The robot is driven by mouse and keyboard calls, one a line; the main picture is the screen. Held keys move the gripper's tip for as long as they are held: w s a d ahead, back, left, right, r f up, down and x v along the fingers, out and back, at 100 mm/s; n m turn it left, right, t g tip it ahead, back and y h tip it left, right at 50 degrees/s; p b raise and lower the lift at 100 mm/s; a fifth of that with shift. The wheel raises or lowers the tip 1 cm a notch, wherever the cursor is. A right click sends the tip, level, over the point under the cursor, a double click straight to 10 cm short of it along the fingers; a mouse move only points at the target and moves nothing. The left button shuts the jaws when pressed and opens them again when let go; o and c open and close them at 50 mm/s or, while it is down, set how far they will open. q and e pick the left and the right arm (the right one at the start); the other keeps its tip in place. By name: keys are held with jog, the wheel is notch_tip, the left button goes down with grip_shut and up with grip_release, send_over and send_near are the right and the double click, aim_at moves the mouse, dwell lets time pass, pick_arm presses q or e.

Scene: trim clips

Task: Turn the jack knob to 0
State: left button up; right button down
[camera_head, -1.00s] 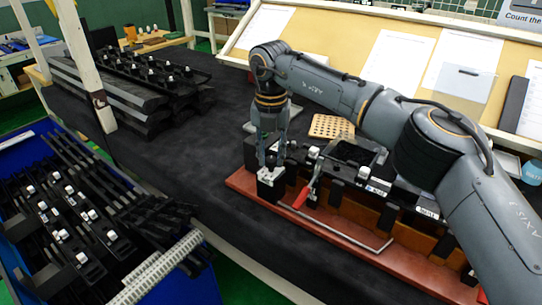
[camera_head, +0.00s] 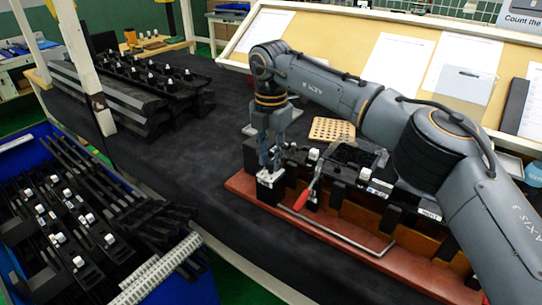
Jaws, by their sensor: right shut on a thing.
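My right gripper (camera_head: 270,160) points down at the left end of the fixture on the table. Its fingers are shut around the jack knob, which is mostly hidden between them, on top of a small black block with a white label (camera_head: 269,184). The number the knob stands at is too small to read. The fixture has a reddish-brown base (camera_head: 320,228) and black clamps along its length. My left gripper is not in view.
A red-handled clamp lever (camera_head: 302,198) stands just right of the block. A bent metal rod (camera_head: 350,238) runs along the base's front. A perforated wooden board (camera_head: 332,129) lies behind. A blue bin (camera_head: 200,285) of black trim parts is front left; black parts (camera_head: 140,80) lie back left. Dark cloth between is clear.

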aim_at(270, 161)
jog(key=shift+f, duration=0.1)
jog(key=c, duration=1.1)
grip_release()
jog(key=shift+o, duration=0.2)
notch_tip(270, 161, up, 12)
jog(key=shift+a, duration=0.1)
